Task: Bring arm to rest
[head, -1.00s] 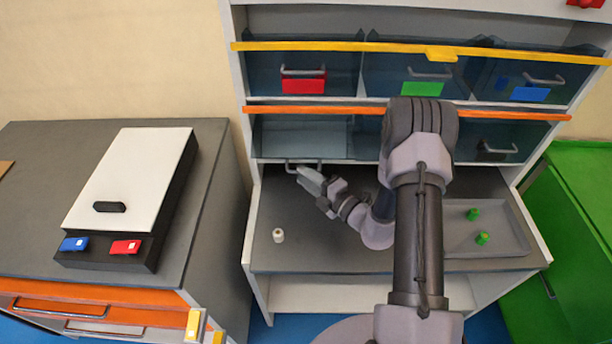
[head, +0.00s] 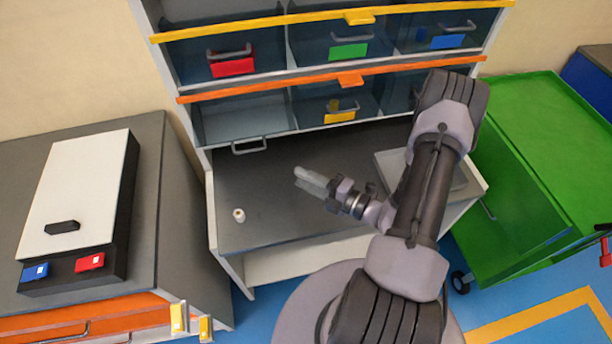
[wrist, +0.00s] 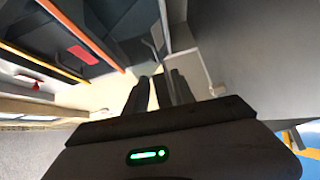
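My gripper (head: 312,181) is over the grey worktop (head: 265,185) of the shelf unit, pointing left and clear of the drawers. In the wrist view its two dark fingers (wrist: 155,92) stand close together with nothing visible held. A small white cylinder (head: 239,215) stands on the worktop, left of and apart from the gripper.
Clear drawers with red, green, blue and yellow labels hang above the worktop; the lower-left drawer (head: 249,147) has no label. A grey tray (head: 389,160) is partly hidden behind my arm. A white-lidded box (head: 75,190) stands on the left cabinet. A green cart (head: 545,110) is at right.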

